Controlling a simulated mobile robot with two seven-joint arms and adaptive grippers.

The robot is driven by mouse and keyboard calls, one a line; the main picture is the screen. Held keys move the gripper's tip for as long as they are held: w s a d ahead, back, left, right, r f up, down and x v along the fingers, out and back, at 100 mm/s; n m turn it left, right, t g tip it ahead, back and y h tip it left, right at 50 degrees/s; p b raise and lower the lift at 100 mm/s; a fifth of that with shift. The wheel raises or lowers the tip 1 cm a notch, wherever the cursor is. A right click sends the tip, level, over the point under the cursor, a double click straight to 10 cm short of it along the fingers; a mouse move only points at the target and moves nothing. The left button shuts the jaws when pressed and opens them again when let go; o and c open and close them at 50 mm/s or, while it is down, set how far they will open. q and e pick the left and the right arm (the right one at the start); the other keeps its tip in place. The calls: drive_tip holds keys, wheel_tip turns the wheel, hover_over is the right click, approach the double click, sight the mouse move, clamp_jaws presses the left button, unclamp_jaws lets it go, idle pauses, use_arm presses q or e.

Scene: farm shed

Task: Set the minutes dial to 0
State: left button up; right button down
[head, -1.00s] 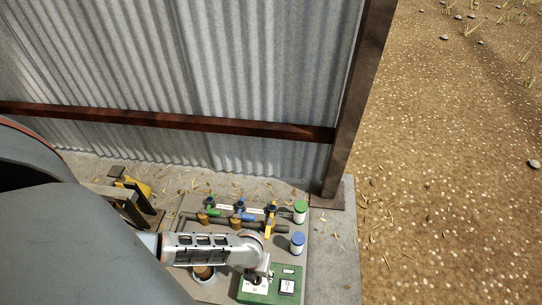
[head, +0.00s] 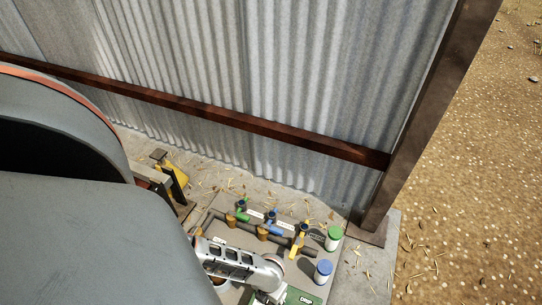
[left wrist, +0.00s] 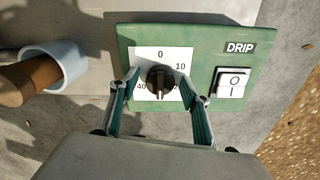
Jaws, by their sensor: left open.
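A finger hides part of another number at lower right. I cannot tell for sure which number the knob points to. The plate is on a green panel (left wrist: 204,42), whose edge shows low in the head view (head: 303,298). My left gripper (left wrist: 160,96) is open, with one finger on each side of the knob and visible gaps between. The dial is hidden in the head view. My right gripper is out of view.
A white rocker switch (left wrist: 233,83) sits right of the dial under a DRIP label. Pipes with green, blue and yellow valves (head: 303,240), a green-lidded jar (head: 333,238) and a blue-lidded jar (head: 323,271) stand behind. A corrugated wall (head: 290,80) rises beyond.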

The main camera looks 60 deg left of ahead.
use_arm(q)
drive_tip(key=c, duration=1.1)
drive_tip(key=shift+r+n, duration=0.1)
drive_tip(key=shift+n, duration=0.2)
